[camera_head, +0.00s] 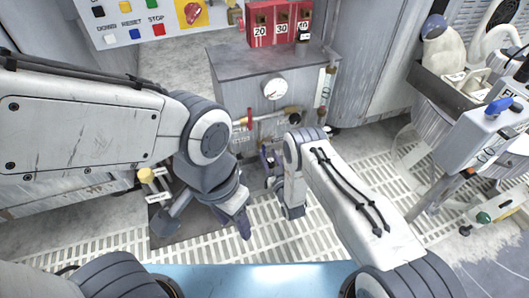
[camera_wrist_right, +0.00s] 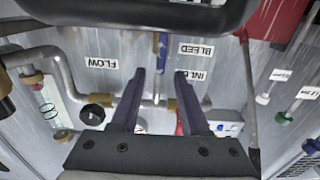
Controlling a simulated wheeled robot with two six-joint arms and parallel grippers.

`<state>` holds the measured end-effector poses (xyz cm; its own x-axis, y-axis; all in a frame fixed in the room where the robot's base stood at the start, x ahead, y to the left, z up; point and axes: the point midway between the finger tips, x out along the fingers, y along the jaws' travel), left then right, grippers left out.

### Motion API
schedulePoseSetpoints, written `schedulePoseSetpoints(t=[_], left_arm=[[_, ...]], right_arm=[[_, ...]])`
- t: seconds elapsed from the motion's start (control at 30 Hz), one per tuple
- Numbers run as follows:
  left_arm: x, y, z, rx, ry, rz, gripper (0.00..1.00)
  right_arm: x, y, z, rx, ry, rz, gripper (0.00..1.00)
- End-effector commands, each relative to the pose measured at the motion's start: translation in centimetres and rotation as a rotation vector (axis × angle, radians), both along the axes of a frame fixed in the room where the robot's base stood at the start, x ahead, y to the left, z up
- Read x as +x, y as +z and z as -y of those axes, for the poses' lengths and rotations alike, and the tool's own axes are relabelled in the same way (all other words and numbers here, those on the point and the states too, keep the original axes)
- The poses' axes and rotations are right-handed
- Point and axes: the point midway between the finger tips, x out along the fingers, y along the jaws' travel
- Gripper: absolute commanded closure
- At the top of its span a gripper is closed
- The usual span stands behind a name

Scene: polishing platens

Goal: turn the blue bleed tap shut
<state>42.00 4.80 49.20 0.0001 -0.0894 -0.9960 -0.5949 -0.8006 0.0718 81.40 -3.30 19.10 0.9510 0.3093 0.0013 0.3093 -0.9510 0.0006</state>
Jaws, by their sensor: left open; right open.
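In the right wrist view, which shows labels upside down, the blue bleed tap (camera_wrist_right: 162,48) is a narrow blue handle by the BLEED label (camera_wrist_right: 196,50). It appears lined up with a thin upright pipe (camera_wrist_right: 157,88). My right gripper (camera_wrist_right: 159,73) is open, its dark fingers on either side of that pipe, with the blue handle just beyond the tips; I see no contact. In the head view my right gripper (camera_head: 268,160) is small before the grey cabinet's pipework, and I cannot make out the blue tap.
The grey cabinet (camera_head: 228,98) carries a round gauge (camera_head: 275,89), a red lever (camera_head: 249,118) and a flow tube (camera_head: 322,90). A black knob (camera_wrist_right: 92,113) sits left of my right fingers. A yellow-topped post (camera_head: 146,175) stands near my left arm.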

Motion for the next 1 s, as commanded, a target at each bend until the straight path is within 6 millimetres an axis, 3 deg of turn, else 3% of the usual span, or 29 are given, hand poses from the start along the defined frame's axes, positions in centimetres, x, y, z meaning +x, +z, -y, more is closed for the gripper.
schedulePoseSetpoints(t=[0.03, 0.3, 0.63, 0.67, 0.77, 1.0], left_arm=[[0.0, -1.2, 0.0, 0.0, 0.0, 0.0, 0.5], [0.0, -2.8, 0.0, 0.0, 0.0, 0.0, 0.5], [0.0, -2.8, 0.0, 0.0, 0.0, 0.0, 0.5], [0.0, -2.8, 0.0, 0.0, 0.0, 0.0, 0.5], [0.0, -2.8, 0.0, 0.0, 0.0, 0.0, 0.5], [0.0, -2.7, 0.0, 0.0, 0.0, 0.0, 0.5]], right_arm=[[1.0, -0.4, -0.4, 0.002, 0.001, 0.005, 0.55], [4.1, -0.2, -1.4, 0.002, 0.0, 0.002, 0.55], [4.5, 0.0, -1.5, 0.001, 0.0, -0.001, 0.55], [4.5, 0.0, -1.5, 0.001, 0.0, -0.001, 0.59], [4.5, 0.0, -1.5, 0.0, 0.0, -0.001, 0.97], [4.5, 0.0, -1.4, 0.003, -0.001, -0.003, 1.0]])
